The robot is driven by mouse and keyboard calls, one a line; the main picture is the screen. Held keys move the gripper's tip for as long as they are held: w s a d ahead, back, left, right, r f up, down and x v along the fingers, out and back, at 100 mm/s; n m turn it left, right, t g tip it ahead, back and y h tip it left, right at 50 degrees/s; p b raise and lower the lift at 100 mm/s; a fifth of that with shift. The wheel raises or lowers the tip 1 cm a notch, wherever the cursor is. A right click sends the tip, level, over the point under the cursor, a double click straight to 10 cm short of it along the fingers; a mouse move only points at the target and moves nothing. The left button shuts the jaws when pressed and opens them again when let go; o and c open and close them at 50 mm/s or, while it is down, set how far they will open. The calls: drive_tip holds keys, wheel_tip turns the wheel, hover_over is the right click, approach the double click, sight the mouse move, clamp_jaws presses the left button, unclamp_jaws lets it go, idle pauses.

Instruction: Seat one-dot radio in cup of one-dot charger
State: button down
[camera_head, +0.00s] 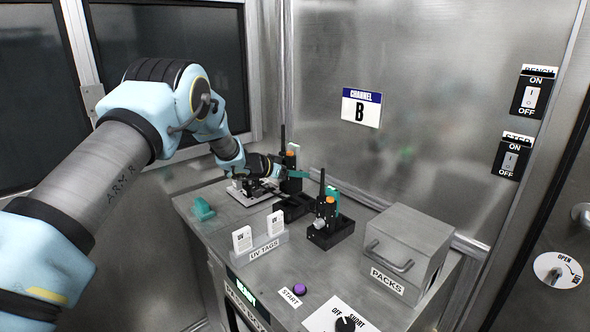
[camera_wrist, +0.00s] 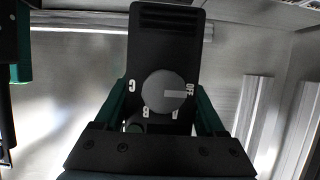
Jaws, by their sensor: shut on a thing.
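My gripper (camera_head: 288,174) reaches in from the left with teal fingers, shut on a black radio (camera_head: 291,184) with a thin antenna and an orange knob. In the wrist view, the radio (camera_wrist: 166,50) sits between both fingers of my gripper (camera_wrist: 161,108), showing a grey dial marked OFF, A, B, C. The held radio looks upright, above or behind a black charger (camera_head: 293,207); I cannot tell whether it touches it. A second radio (camera_head: 324,222) stands upright in another black charger (camera_head: 340,232) to the right. Dot marks are too small to read.
A UV TAGS holder (camera_head: 264,249) with white cards stands in front. A metal PACKS box (camera_head: 405,247) stands right. A START button (camera_head: 300,289) and a dial (camera_head: 345,324) are at the front. A teal piece (camera_head: 203,208) lies left. A steel wall rises behind.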

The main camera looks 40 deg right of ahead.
sight(294, 193)
drive_tip(key=shift+f+b, duration=0.95)
drive_tip(key=shift+f, duration=1)
drive_tip(key=shift+f+b, duration=0.95)
drive_tip(key=shift+f, duration=1.15)
idle(0.5)
unclamp_jaws()
drive_tip(key=shift+f, duration=0.1)
drive_tip(key=shift+a, duration=0.1)
drive_tip(key=b+v, duration=0.3)
drive_tip(key=v, duration=0.7)
drive_tip(key=shift+a+r, duration=0.2)
drive_tip(key=shift+a, duration=0.1)
